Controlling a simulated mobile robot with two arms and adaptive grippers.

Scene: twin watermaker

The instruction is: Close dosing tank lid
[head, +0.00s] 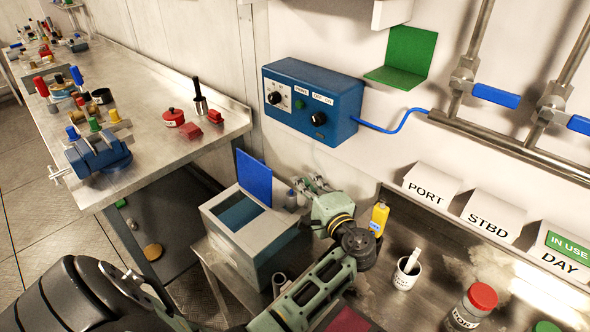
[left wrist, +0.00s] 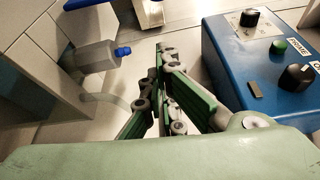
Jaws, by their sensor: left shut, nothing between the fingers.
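The dosing tank (head: 245,246) is a light grey box on a low stand, left of centre in the head view. Its blue lid (head: 254,178) stands upright at the back edge, and the opening shows. In the left wrist view, a grey wall of what looks like the tank (left wrist: 40,75) is at the left, with a blue edge, probably the lid (left wrist: 82,4), at the top. My left gripper (head: 311,183) is shut and empty, to the right of the lid and apart from it. Its fingers also show in the left wrist view (left wrist: 167,62). My right gripper is not in view.
A small grey bottle with a blue cap (left wrist: 100,54) stands between tank and gripper. A blue control box (head: 311,100) is on the wall above. A workbench (head: 160,88) is at left.

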